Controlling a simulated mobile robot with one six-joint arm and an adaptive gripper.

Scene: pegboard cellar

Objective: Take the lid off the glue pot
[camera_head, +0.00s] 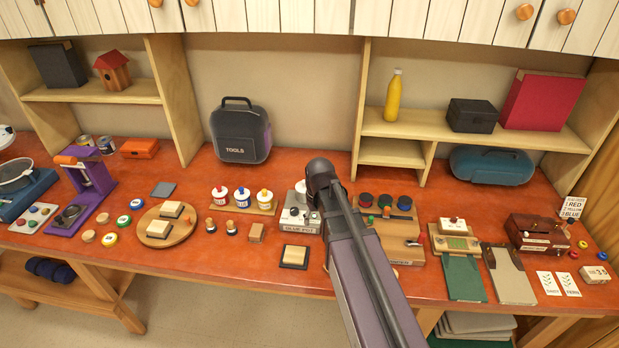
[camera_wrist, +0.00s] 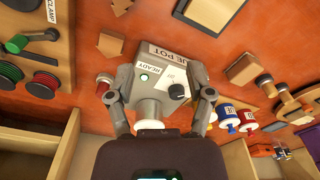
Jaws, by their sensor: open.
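The glue pot unit (camera_head: 298,222) is a grey box with a label on its front, partly covered by my arm in the head view. In the wrist view the unit (camera_wrist: 152,62) shows a READY label, a green light and a black knob. A pale rounded piece, seemingly the pot's lid (camera_wrist: 148,110), stands on it between my fingers; its lower part is cut off by my gripper body. My gripper (camera_wrist: 160,97) is open, with one finger on each side of this piece. I cannot tell whether the fingers touch it. In the head view my arm hides the fingertips.
White jars with coloured lids (camera_head: 240,197) stand in a wooden rack to the left. A small wooden block on a dark base (camera_head: 294,256) lies in front. Shelf uprights (camera_head: 362,110) rise behind.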

